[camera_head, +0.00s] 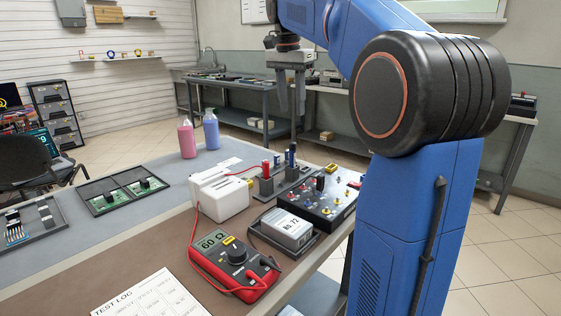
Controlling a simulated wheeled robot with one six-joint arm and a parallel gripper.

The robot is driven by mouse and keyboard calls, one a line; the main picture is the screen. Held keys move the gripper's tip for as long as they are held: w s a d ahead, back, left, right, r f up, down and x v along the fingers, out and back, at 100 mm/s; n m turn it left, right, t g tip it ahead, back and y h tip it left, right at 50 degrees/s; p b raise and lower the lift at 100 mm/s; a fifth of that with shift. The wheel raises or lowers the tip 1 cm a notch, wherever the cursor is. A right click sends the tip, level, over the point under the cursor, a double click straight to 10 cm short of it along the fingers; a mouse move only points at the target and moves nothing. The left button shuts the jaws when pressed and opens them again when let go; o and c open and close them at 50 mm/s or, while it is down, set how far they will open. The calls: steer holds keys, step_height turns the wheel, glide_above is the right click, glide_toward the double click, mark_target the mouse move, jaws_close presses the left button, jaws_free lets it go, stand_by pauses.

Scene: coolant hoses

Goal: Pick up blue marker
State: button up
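The blue marker (292,150) appears to stand upright in a dark grey holder (271,186) on the workbench, beside a red marker (265,167). It is small in the head view, and its lower part is hidden in the holder.
A white power unit (220,195) stands left of the holder. A black panel with knobs (318,197), a grey box (288,229) and a red multimeter (234,262) with leads lie nearer. Pink (187,140) and blue (211,131) bottles stand behind.

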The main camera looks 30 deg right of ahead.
mark_target(294, 155)
steer(key=f, duration=0.5)
steer(key=d+f, duration=0.1)
steer(key=f, duration=0.5)
steer(key=w+f, duration=0.1)
steer(key=f, duration=0.5)
steer(key=shift+w+d+f, duration=0.1)
steer(key=shift+d, duration=0.3)
jaws_close()
